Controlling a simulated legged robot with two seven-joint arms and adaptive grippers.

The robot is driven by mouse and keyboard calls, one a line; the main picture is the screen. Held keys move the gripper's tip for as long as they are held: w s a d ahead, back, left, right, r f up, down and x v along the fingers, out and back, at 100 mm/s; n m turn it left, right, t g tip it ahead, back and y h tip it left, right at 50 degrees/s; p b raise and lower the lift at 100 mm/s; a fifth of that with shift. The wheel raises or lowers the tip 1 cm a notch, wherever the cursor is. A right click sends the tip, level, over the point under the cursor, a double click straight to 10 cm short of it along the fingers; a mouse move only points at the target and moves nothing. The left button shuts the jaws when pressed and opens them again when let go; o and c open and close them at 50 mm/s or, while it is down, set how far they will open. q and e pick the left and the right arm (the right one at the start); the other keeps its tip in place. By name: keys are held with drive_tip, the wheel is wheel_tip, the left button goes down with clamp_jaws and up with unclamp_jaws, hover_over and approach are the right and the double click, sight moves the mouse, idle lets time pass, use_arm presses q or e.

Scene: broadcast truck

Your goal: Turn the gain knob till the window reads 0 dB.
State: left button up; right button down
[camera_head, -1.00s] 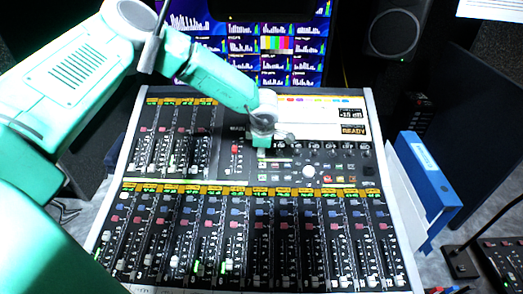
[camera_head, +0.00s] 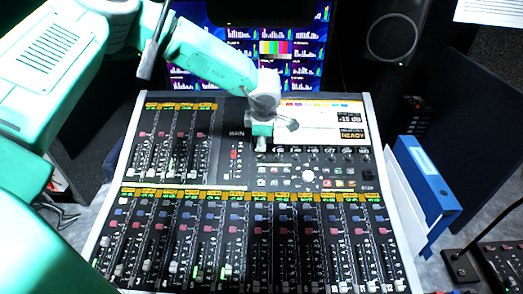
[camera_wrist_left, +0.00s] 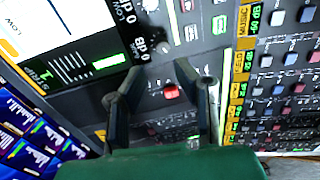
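The mixing console (camera_head: 228,187) fills the middle of the head view. My left gripper (camera_head: 277,137) is over the upper middle of the console. In the left wrist view its two fingers (camera_wrist_left: 162,68) are apart with nothing between the tips; a red cap (camera_wrist_left: 172,91) on the panel shows beyond them. I cannot tell for sure which knob is the gain knob. A round white knob (camera_head: 308,175) stands right of and below the gripper. My right gripper is not in view.
Monitors (camera_head: 285,55) stand behind the console, and a speaker (camera_head: 393,35) is at the back right. A blue binder (camera_head: 428,175) leans at the console's right side. Rows of faders cover the console's lower half.

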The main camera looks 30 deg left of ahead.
use_arm(q)
drive_tip(key=v, duration=0.4)
idle(0.5)
